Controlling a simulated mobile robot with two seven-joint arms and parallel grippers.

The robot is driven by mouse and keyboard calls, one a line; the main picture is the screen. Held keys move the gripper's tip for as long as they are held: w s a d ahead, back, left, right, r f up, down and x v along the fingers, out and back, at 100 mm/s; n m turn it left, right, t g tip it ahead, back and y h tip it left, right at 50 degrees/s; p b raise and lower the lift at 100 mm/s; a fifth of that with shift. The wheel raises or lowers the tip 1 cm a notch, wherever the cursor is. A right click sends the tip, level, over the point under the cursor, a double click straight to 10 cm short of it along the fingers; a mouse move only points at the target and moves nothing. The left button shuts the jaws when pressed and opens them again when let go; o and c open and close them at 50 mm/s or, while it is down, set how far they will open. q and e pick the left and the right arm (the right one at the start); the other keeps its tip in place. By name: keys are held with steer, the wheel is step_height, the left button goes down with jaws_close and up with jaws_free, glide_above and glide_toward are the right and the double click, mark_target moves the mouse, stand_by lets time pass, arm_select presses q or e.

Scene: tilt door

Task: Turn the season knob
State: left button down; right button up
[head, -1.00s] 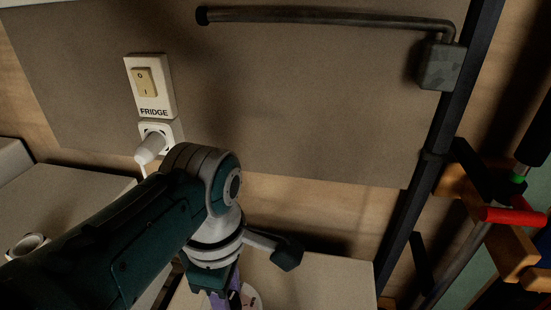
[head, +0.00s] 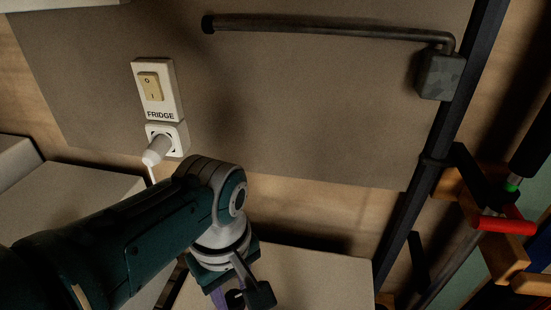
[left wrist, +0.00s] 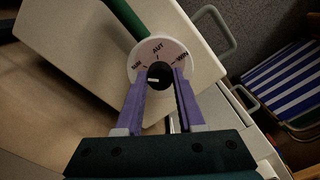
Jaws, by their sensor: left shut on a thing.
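In the left wrist view, the season knob (left wrist: 160,75) is a dark round knob in the middle of a white dial (left wrist: 143,51). The dial carries several season labels, with AUT at the top and WIN to its right. A light mark on the knob points to the left, below the left label. My left gripper (left wrist: 160,80) has purple fingers on both sides of the knob and is shut on it. In the head view, my left wrist hides the knob and most of the fingers (head: 220,298). My right gripper is in neither view.
In the head view, a FRIDGE switch (head: 156,90) and a plugged socket (head: 167,139) are on the wall behind my wrist. A metal bar handle (head: 325,29) is above. Red-handled clamps (head: 500,222) stand at right. The left wrist view shows a striped chair (left wrist: 285,85).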

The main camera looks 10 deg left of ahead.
arm_select(q)
steer(key=shift+m+p, duration=0.3)
steer(key=shift+m, duration=3.6)
steer(key=shift+m+p, duration=0.35)
steer(key=shift+m, duration=3.55)
steer(key=c, duration=0.5)
jaws_free()
